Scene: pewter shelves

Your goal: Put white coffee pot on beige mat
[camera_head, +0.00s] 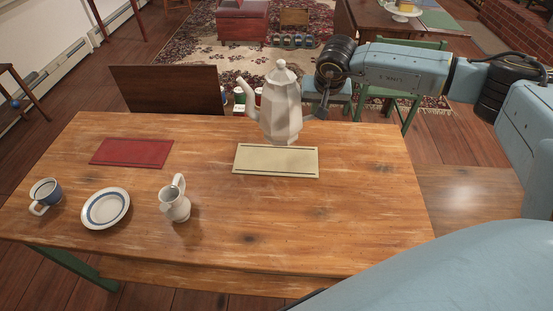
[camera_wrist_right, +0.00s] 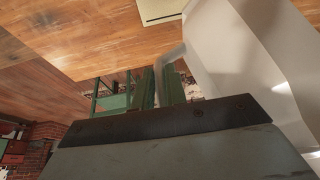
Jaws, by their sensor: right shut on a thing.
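The white coffee pot (camera_head: 281,105) is upright, faceted, with its spout to the left. Its base shows at the far edge of the beige mat (camera_head: 275,161), which lies flat on the wooden table. I cannot tell whether the base touches the mat or hangs above it. My right gripper (camera_head: 313,113) reaches in from the right and is shut on the pot at its handle side; the fingertips are partly hidden. In the right wrist view the pot (camera_wrist_right: 265,60) fills the right side and a corner of the mat (camera_wrist_right: 160,10) shows at the top. My left gripper is not in view.
A red mat (camera_head: 132,152) lies at the left of the wooden table (camera_head: 330,225). A blue and white cup (camera_head: 46,193), a plate (camera_head: 106,208) and a small white pitcher (camera_head: 174,203) stand at the front left. The table's right and front middle are clear. A dark chair back (camera_head: 165,89) stands behind.

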